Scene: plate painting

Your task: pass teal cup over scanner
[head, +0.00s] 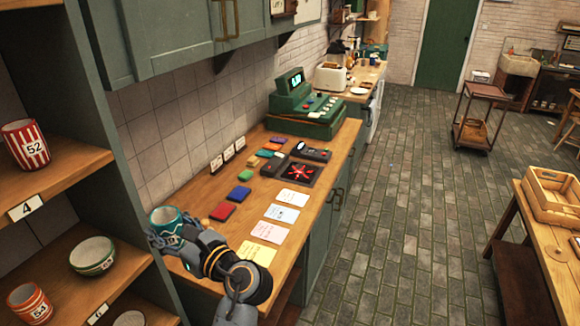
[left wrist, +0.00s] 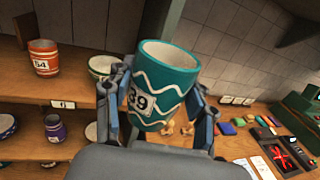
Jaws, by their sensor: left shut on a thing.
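The teal cup (head: 166,222) with white wavy bands is held upright above the near end of the wooden counter. It fills the middle of the left wrist view (left wrist: 165,85), where its label reads 39 or similar. My left gripper (head: 172,242) is shut on the cup, with a finger on each side of it. The scanner, a dark panel with a glowing red pattern (head: 300,173), is set in the counter farther along, before the green cash register (head: 308,105). It also shows at the right of the left wrist view (left wrist: 283,157). My right gripper is not in view.
Shelves at the left hold a red striped cup (head: 27,143), a green-banded bowl (head: 93,255) and an orange cup (head: 30,303). Coloured blocks (head: 222,212) and paper notes (head: 265,232) lie on the counter (head: 325,208) between cup and scanner. A wooden crate (head: 553,197) stands at right.

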